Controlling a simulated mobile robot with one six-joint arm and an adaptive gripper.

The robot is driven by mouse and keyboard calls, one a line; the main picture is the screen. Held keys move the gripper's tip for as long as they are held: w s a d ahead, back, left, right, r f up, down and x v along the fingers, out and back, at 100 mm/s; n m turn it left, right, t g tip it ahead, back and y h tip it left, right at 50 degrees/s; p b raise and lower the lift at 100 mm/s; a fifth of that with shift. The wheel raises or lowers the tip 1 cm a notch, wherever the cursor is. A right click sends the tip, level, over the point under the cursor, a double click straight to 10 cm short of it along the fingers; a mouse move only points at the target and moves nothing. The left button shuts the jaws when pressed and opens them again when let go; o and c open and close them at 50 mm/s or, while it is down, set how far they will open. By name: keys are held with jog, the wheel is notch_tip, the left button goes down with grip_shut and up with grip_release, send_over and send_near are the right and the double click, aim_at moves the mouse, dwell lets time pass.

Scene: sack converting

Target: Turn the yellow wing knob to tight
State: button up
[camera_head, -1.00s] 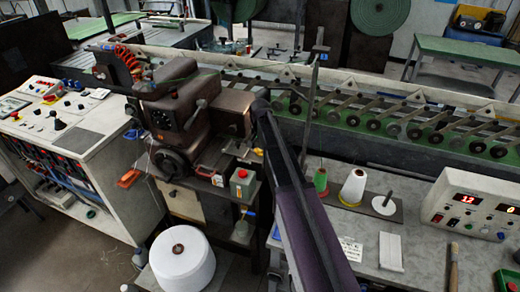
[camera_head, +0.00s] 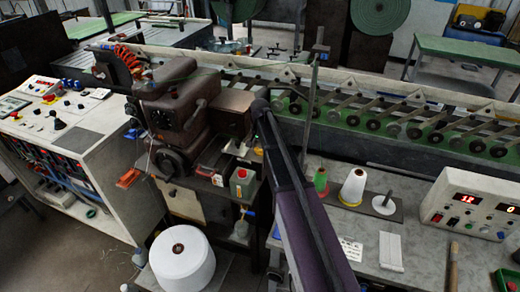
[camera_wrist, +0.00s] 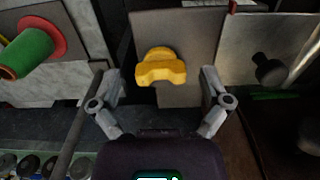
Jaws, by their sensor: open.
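The yellow wing knob (camera_wrist: 160,68) shows in the wrist view, mounted on a grey plate (camera_wrist: 185,25). Its wings lie roughly across the picture. My gripper (camera_wrist: 160,82) is open, with one finger on each side of the knob and a gap on both sides. I see no contact between the fingers and the knob. In the head view my arm runs up to the sewing machine (camera_head: 185,105), and the knob and fingers cannot be made out there.
A green thread cone (camera_head: 320,180) and a white cone (camera_head: 353,187) stand on the table right of my arm. A control box (camera_head: 470,205) is farther right. A red button box (camera_head: 242,183) sits left of my arm. In the wrist view a dark knob (camera_wrist: 270,70) is at the right.

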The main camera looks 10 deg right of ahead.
aim_at(260, 149)
jog(key=shift+n, duration=0.4)
jog(key=n, duration=1.2)
jog(key=shift+n, duration=0.4)
jog(key=n, duration=0.4)
jog(key=shift+n, duration=0.3)
notch_tip(260, 149, up, 14)
jog(key=p, duration=1.4)
jog(key=s+a+f+m+b, duration=0.1)
jog(key=s+f+m+b, duration=0.4)
jog(key=s+f+b, duration=0.4)
jog(key=s+a+f+m+b, duration=0.2)
jog(key=s+f+m+b, duration=0.4)
jog(key=s, duration=0.9)
jog(key=shift+s+a+f+b, duration=0.15)
jog(key=shift+s+f+b, duration=0.25)
jog(key=shift+f+b, duration=1.05)
